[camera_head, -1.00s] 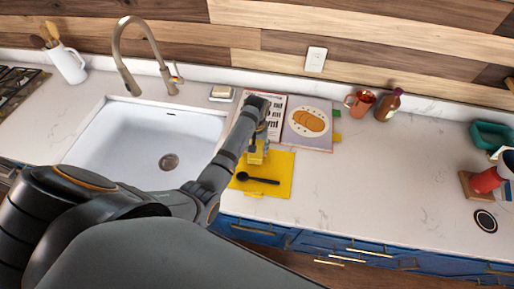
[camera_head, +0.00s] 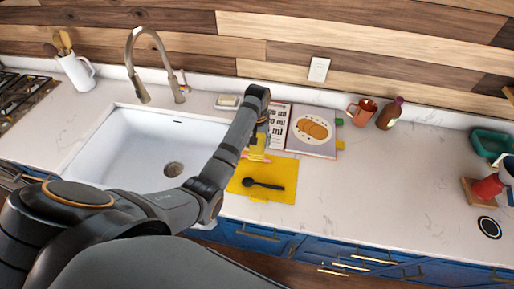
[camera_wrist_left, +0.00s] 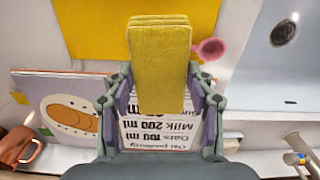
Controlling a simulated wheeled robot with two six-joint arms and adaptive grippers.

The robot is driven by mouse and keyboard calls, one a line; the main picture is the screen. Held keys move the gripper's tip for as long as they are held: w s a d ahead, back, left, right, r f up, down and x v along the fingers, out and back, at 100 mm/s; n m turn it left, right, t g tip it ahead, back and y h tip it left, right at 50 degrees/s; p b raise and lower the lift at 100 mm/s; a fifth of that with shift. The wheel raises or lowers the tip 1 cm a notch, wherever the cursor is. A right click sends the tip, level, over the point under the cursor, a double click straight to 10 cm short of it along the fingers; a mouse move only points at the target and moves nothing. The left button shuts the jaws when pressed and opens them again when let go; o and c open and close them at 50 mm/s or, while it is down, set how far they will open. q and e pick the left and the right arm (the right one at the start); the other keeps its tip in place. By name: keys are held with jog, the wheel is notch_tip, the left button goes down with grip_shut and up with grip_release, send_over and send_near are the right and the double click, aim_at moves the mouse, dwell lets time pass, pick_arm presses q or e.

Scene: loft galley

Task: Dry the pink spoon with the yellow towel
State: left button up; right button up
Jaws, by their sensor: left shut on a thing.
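My left gripper (camera_wrist_left: 161,100) is shut on the folded yellow towel (camera_wrist_left: 160,60), which sits between its two fingers in the left wrist view. In the head view the towel (camera_head: 257,142) is at the arm's end, above the counter beside the sink. The pink spoon (camera_wrist_left: 210,48) shows its bowl just right of the towel in the wrist view; its handle is hidden behind the towel. In the head view a small pink strip (camera_head: 259,157) shows below the towel. I cannot tell whether towel and spoon touch. My right gripper is not in view.
A flat yellow mat (camera_head: 283,171) bears a black spoon (camera_head: 264,184). An open cookbook (camera_head: 312,133) lies behind, with the sink (camera_head: 132,150) at left. A copper mug (camera_head: 362,111) and brown bottle (camera_head: 389,113) stand back right. The counter's right middle is clear.

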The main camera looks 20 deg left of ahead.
pick_arm(q)
jog(key=shift+s+d+r, duration=0.1)
jog(key=shift+d+r, duration=0.05)
jog(key=shift+r, duration=0.95)
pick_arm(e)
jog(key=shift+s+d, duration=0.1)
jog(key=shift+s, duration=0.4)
pick_arm(q)
jog(key=shift+f, duration=0.1)
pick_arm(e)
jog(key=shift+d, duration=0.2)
